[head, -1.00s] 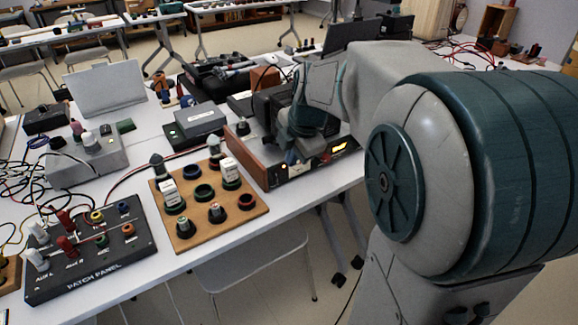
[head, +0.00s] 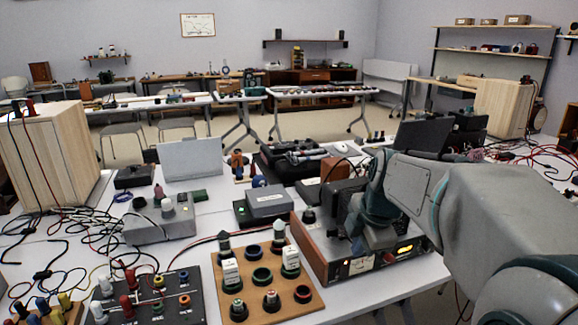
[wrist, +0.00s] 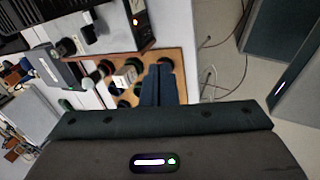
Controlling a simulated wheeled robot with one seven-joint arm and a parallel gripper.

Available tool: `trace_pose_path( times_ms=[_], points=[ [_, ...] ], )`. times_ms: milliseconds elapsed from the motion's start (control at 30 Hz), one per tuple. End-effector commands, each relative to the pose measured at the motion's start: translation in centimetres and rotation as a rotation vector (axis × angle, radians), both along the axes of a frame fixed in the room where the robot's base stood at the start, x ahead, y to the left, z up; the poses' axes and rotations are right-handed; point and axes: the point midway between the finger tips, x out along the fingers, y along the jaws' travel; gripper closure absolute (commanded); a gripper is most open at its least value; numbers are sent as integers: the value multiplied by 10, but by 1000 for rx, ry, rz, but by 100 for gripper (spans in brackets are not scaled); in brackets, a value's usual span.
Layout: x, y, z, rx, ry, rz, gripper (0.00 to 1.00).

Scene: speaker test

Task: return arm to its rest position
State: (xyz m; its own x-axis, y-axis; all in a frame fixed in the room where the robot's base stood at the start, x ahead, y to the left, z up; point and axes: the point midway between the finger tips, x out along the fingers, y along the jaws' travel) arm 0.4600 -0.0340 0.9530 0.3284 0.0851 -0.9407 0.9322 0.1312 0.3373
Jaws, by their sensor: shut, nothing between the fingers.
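My arm (head: 500,215) reaches in from the right in the head view, with its wrist bent down in front of the amplifier. My gripper shows in the wrist view (wrist: 158,72) as two dark blue fingers pressed together, with nothing between them. In that view the fingers overlap the edge of the wooden peg board (wrist: 183,62). In the head view the gripper is small and partly lost against the wood-sided amplifier (head: 312,249).
The peg board (head: 262,314) holds knobs, rings and white-labelled pieces. The patch panel (head: 190,300) and loose cables lie left of it. A grey box (head: 268,200), a laptop (head: 425,134) and a wooden speaker cabinet (head: 50,165) stand on the table. Open floor shows beyond the table edge.

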Motion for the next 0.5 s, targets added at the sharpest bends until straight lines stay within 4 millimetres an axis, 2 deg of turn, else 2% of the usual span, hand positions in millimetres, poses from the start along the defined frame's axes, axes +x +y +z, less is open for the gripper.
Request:
trace_pose_path(
  times_ms=[33, 100, 500],
  points=[
    [-8, 4, 11, 16, 9, -60, 100],
    [-19, 8, 19, 46, 26, -173, 100],
    [-90, 25, 51, 227, 102, -884, 100]
  ],
)
